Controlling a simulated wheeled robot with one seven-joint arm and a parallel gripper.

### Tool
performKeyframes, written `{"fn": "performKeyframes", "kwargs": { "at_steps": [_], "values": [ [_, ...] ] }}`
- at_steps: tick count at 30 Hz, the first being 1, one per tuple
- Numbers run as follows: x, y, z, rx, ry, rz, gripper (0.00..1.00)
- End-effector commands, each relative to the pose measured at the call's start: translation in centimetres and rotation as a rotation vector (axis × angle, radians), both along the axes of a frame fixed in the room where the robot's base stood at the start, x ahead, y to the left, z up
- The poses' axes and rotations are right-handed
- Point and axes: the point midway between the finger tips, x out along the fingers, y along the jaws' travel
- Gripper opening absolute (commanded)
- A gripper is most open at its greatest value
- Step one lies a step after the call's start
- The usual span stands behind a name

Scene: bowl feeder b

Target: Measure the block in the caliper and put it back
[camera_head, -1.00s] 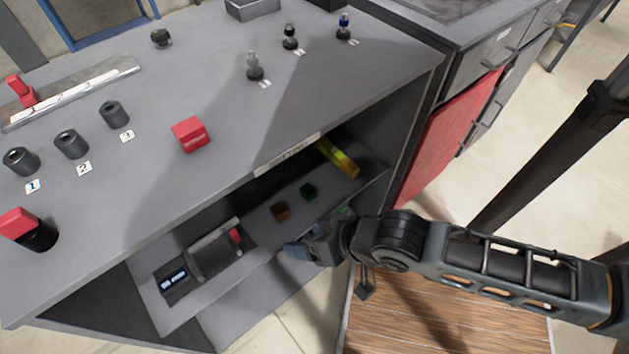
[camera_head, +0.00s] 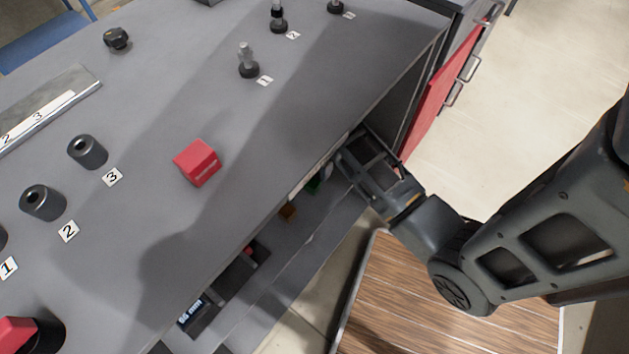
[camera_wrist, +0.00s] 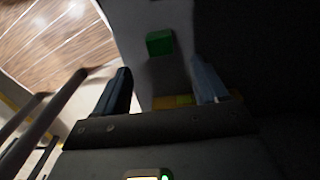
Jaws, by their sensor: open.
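The caliper (camera_head: 228,288), dark with a lit display, lies on the lower shelf at the bottom left of the head view. A brown-orange block (camera_head: 287,212) and a green block (camera_head: 314,184) sit further along that shelf. The green block also shows in the wrist view (camera_wrist: 160,43), beyond the fingertips and roughly between their lines. My gripper (camera_wrist: 163,72) is open, with nothing held between its two fingers. In the head view its hand is at the shelf's right end and its fingertips are hidden.
A yellow piece (camera_wrist: 170,102) lies below the fingers in the wrist view. The tabletop (camera_head: 150,215) overhangs the shelf. A red block (camera_head: 197,162), numbered cylinders (camera_head: 87,151) and pegs (camera_head: 248,62) stand on top. A red panel (camera_head: 440,95) is at the right.

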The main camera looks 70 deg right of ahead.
Motion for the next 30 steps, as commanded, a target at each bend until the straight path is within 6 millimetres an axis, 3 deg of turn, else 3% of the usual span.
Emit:
{"fn": "performKeyframes", "kwargs": {
  "at_steps": [16,26,30],
  "values": [
    [0.0,0.2,-6.7,0.000,-0.001,0.003,0.72],
    [0.0,0.2,-7.2,-0.001,-0.002,0.004,0.72],
    [0.0,0.2,-7.2,-0.001,-0.002,0.004,0.59]
  ]
}}
